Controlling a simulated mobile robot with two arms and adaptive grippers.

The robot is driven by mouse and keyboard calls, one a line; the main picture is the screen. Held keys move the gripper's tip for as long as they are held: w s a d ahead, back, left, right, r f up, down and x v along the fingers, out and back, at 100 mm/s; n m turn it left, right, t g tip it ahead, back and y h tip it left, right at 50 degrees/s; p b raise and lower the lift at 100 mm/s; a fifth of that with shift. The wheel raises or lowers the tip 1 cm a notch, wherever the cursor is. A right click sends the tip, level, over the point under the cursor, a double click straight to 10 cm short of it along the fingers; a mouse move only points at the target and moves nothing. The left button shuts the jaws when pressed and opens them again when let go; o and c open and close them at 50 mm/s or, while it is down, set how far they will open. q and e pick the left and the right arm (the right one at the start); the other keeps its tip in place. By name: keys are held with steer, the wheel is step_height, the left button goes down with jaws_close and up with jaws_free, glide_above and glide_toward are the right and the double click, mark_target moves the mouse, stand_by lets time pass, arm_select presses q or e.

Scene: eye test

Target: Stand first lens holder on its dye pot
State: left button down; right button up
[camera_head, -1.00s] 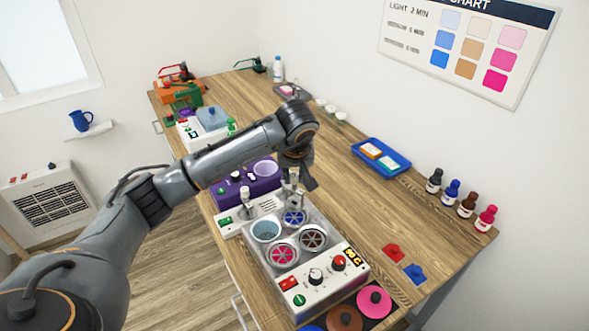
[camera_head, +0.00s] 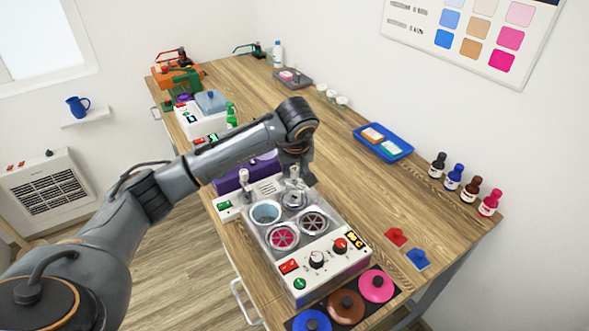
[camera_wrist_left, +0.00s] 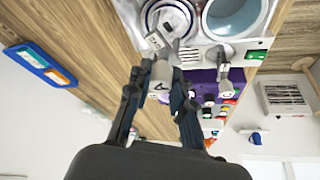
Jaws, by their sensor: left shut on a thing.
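My left gripper (camera_head: 297,168) is shut on a metal lens holder (camera_head: 294,190), held upright over the rear right dye pot of the tinting unit. In the left wrist view the holder (camera_wrist_left: 158,45) hangs between the fingers (camera_wrist_left: 158,92), its lower part over the round mouth of that pot (camera_wrist_left: 176,14). I cannot tell whether it touches the pot. A second lens holder (camera_head: 245,182) stands on the white strip behind the unit.
The unit's control panel (camera_head: 320,262) faces the front. Pink (camera_head: 377,285), brown (camera_head: 346,306) and blue (camera_head: 311,321) lids lie before it. A purple device (camera_head: 248,170) stands behind.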

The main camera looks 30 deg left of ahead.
arm_select(q)
steer(key=shift+f, duration=0.35)
stand_by(0.4)
steer(key=c, duration=0.8)
jaws_free()
steer(key=shift+r, duration=0.2)
steer(key=shift+r+p, duration=1.4)
steer(key=shift+r, duration=1.5)
steer(key=shift+f, duration=0.1)
